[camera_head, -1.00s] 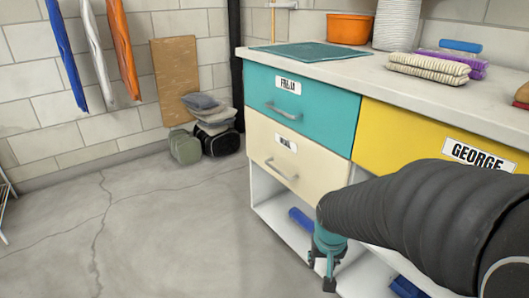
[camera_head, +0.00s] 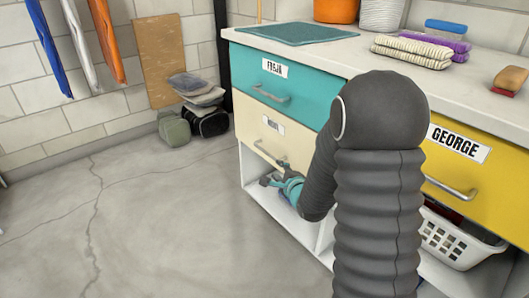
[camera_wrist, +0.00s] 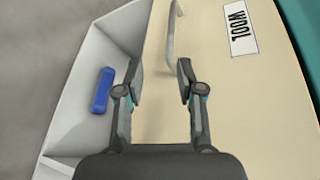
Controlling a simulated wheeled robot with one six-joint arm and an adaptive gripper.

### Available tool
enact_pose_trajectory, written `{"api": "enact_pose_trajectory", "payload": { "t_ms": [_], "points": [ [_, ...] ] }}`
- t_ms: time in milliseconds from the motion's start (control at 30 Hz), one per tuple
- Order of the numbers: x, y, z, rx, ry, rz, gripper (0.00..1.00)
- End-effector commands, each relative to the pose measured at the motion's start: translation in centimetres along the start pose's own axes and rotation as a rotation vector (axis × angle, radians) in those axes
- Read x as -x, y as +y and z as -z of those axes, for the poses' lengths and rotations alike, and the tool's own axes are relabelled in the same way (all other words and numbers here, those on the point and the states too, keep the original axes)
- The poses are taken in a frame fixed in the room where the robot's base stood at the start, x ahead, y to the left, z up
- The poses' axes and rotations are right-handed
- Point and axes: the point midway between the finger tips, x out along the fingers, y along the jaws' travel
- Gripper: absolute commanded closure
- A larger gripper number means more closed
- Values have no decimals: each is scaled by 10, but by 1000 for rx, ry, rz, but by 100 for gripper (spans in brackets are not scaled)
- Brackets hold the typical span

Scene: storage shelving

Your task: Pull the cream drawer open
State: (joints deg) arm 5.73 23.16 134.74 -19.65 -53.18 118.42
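The cream drawer (camera_head: 252,128) sits shut under the teal drawer at the left end of the counter. It has a grey bar handle (camera_head: 270,155) and a white label. In the wrist view the drawer front (camera_wrist: 225,110) fills the right side, with its label reading WOOL and its handle (camera_wrist: 173,38) ahead of my gripper. My gripper (camera_wrist: 158,78) is open, its two fingers apart with nothing between them. The near end of the handle lies just beyond and between the fingertips in that picture. In the head view my gripper (camera_head: 270,182) is just below the handle, partly hidden by my arm.
A teal drawer (camera_head: 300,93) is above and a yellow drawer (camera_head: 475,185) to the right, both shut. An open white shelf (camera_head: 255,190) lies below, with a blue object (camera_wrist: 102,90) in it. A white basket (camera_head: 460,240) stands lower right. The floor at left is clear.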

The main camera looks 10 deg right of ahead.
Motion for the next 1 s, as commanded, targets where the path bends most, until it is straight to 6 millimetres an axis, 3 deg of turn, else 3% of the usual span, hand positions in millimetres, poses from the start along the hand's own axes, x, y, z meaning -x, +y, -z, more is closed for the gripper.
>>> {"api": "enact_pose_trajectory", "payload": {
  "t_ms": [133, 367, 1000],
  "points": [
    [1, -12, -7, -141, -35, 53, 63],
    [-9, -13, -8, -190, -37, 53, 63],
    [-116, -18, -10, -187, -35, 51, 63]
  ]
}}
